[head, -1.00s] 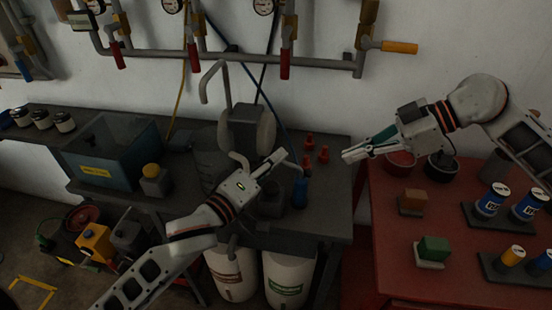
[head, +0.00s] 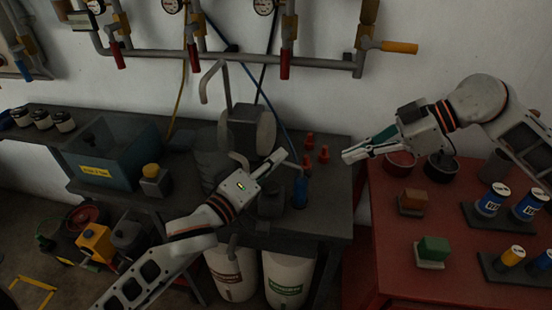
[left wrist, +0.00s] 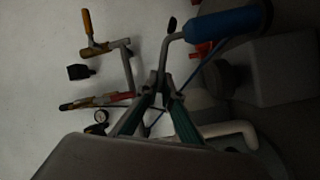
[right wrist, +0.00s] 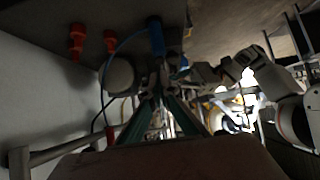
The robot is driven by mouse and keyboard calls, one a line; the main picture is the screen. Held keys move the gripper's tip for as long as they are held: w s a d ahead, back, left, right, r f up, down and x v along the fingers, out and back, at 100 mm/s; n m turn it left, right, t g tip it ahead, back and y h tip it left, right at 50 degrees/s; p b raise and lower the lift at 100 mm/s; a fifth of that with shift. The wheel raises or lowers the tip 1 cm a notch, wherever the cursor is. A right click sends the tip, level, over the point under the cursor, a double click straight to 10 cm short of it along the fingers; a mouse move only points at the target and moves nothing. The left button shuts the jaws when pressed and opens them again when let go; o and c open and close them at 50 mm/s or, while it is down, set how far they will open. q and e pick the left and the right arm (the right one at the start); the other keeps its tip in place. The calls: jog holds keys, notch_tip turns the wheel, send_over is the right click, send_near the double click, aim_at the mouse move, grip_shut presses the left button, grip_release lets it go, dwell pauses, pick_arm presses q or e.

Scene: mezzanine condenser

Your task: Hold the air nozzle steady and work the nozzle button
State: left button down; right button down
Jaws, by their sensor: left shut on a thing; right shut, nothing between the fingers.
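The air nozzle (head: 301,191) has a blue body and a thin grey bent tube, and stands at the right part of the dark bench. In the left wrist view the blue body (left wrist: 228,23) lies at the top, with its tube running down to my fingertips. My left gripper (head: 280,158) is shut on the nozzle's tube. A small dark piece (left wrist: 172,24) sticks out by the bend; I cannot tell whether it is the button. My right gripper (head: 348,156) is shut and empty, to the right of the nozzle and apart from it. The blue body also shows in the right wrist view (right wrist: 156,38).
Several red-orange fittings (head: 309,140) stand behind the nozzle. A grinder-like machine (head: 243,130) is behind my left gripper. A red table (head: 388,240) with blocks and cans is at the right. Pipes with red handles (head: 284,65) run along the wall.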

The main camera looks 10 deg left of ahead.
aim_at(309, 173)
dwell(0.3)
jog(key=r+n+t+y, duration=0.1)
jog(key=a+r+n+t+y, duration=0.1)
jog(key=n, duration=0.1)
jog(key=a+r+n+t+y, duration=0.1)
jog(key=r+y, duration=0.1)
jog(key=shift+s+r, duration=0.1)
dwell(0.5)
jog(key=a+f, duration=0.4)
jog(key=f, duration=0.3)
jog(key=shift+a+f, duration=0.15)
jog(key=shift+f, duration=0.2)
jog(key=shift+f, duration=0.1)
dwell(1.3)
jog(key=shift+a+f, duration=0.2)
jog(key=shift+f, duration=0.05)
